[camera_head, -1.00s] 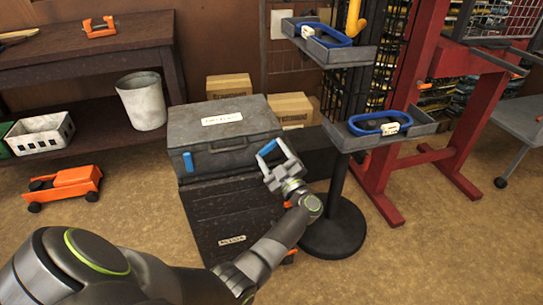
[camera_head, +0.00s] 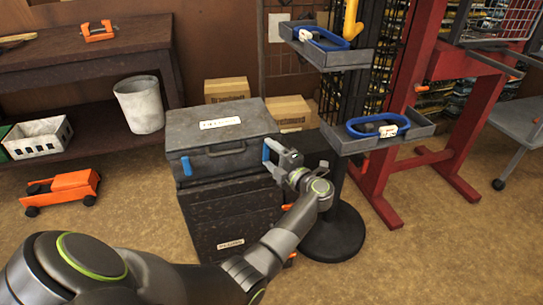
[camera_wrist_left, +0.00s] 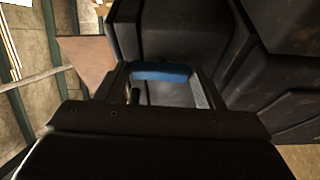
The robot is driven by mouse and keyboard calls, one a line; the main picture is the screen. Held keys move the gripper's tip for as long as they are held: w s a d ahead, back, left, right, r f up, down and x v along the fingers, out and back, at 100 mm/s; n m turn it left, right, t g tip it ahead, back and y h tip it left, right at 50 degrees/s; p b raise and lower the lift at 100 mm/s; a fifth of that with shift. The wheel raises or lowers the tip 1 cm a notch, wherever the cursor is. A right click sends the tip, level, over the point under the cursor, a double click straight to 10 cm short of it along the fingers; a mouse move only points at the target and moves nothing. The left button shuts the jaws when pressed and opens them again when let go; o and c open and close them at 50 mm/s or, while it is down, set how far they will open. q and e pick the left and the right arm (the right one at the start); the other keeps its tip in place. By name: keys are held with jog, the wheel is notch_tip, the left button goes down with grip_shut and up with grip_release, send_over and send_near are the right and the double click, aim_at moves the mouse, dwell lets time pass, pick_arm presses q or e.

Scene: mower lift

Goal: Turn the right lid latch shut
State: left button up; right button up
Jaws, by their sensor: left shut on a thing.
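A grey toolbox with a dark lid (camera_head: 225,119) stands on a black lower case. Its left latch (camera_head: 187,165), blue, hangs upright on the front face. The right latch (camera_head: 266,154), also blue, sits at the front right corner and looks close to upright. My left gripper (camera_head: 273,156) is at this corner, shut on the right latch. In the left wrist view the blue latch (camera_wrist_left: 160,72) lies crosswise between the fingers of the left gripper (camera_wrist_left: 160,85). Part of the latch is hidden by the gripper. My right gripper is not in view.
A stand with grey trays (camera_head: 345,145) holding blue rings is close to the right of the toolbox. A workbench (camera_head: 85,62) is at the left. Cardboard boxes (camera_head: 288,108) are behind. Open floor lies at the front left.

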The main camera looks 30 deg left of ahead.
pick_arm(q)
jog(key=shift+n, duration=0.5)
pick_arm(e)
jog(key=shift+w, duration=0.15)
pick_arm(q)
jog(key=o, duration=1)
